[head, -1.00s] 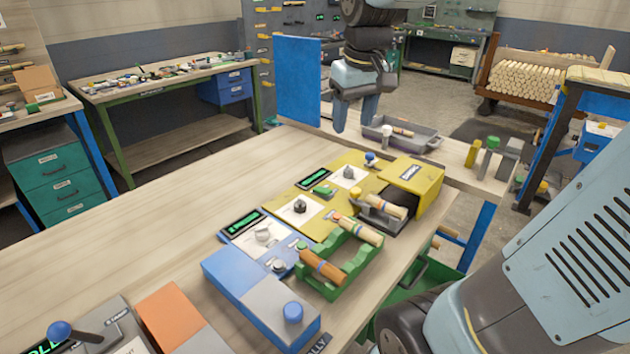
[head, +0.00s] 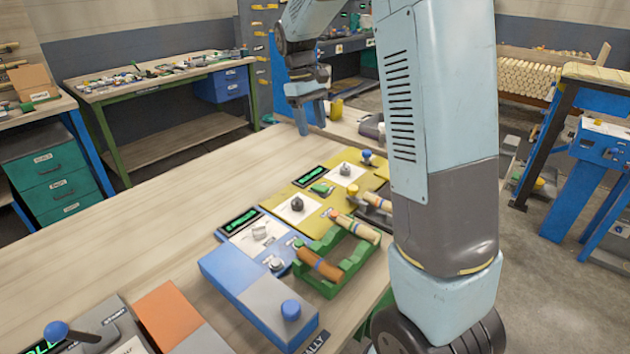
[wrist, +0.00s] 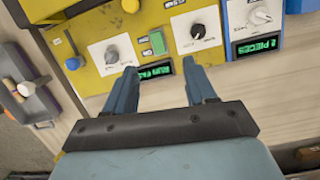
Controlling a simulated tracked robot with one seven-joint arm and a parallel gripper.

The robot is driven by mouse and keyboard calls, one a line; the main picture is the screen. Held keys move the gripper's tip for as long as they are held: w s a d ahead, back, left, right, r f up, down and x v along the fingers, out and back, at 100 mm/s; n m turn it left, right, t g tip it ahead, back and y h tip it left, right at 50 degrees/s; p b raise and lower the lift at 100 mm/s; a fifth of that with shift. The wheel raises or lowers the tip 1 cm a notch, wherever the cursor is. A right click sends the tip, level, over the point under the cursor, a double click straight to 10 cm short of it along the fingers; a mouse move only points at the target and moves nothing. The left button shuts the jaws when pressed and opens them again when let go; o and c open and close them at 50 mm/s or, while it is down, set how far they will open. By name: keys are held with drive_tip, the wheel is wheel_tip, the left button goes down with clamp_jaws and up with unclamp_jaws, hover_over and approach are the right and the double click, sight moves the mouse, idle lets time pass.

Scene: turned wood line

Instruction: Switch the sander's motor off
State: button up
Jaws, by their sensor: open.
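The yellow sander panel (head: 328,212) lies on the bench, also across the top of the wrist view (wrist: 92,75). In the wrist view the green switch (wrist: 157,42) lies between the two knobs, beyond the display (wrist: 156,71). My gripper (wrist: 163,84) is open and empty, with the display between its fingers in that view. In the head view my gripper (head: 311,118) hangs behind the panel.
A blue panel with a display (head: 240,222) and a green rack (head: 335,268) holding turned wood pieces adjoin the yellow panel. A grey tray (wrist: 38,102) shows at left in the wrist view. My arm hides the yellow housing at right. The bench's left side is clear.

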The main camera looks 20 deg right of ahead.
drive_tip(key=n+g+h, duration=0.1)
approach(317, 186)
drive_tip(key=x, duration=0.8)
idle(0.3)
